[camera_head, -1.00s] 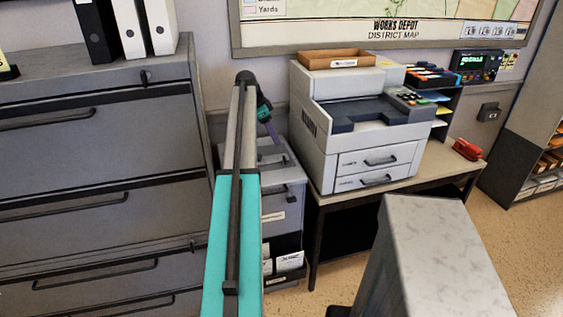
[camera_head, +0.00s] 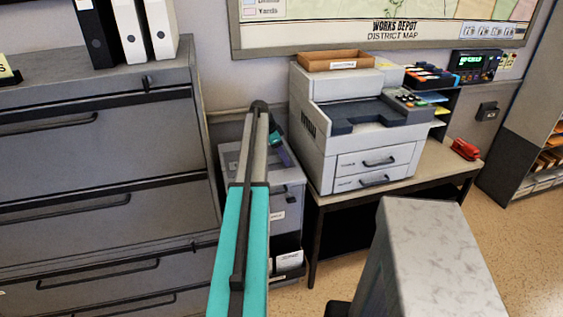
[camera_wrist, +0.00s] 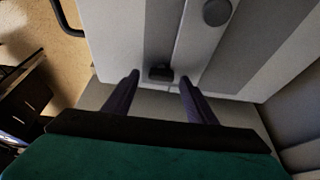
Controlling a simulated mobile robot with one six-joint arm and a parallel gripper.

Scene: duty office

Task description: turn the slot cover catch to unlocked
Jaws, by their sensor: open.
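My gripper (camera_wrist: 159,78) is open in the wrist view, its two purple fingers pointing at a grey cabinet top (camera_wrist: 115,35). A small dark fitting (camera_wrist: 161,72) lies between the fingertips; it looks like the catch, and I cannot tell whether the fingers touch it or which way it is turned. A round dark knob (camera_wrist: 217,12) sits on a light strip beyond. In the head view, my gripper (camera_head: 286,158) is over the low grey cabinet (camera_head: 288,197) left of the printer; my arm partly hides the cabinet's top, and the catch cannot be made out.
A large printer (camera_head: 325,150) stands on a desk (camera_head: 435,180) right of the cabinet. Tall grey drawers (camera_head: 100,160) stand close on the left. A red stapler (camera_head: 465,149) lies at the desk's right end. Open floor (camera_head: 530,240) shows at the right.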

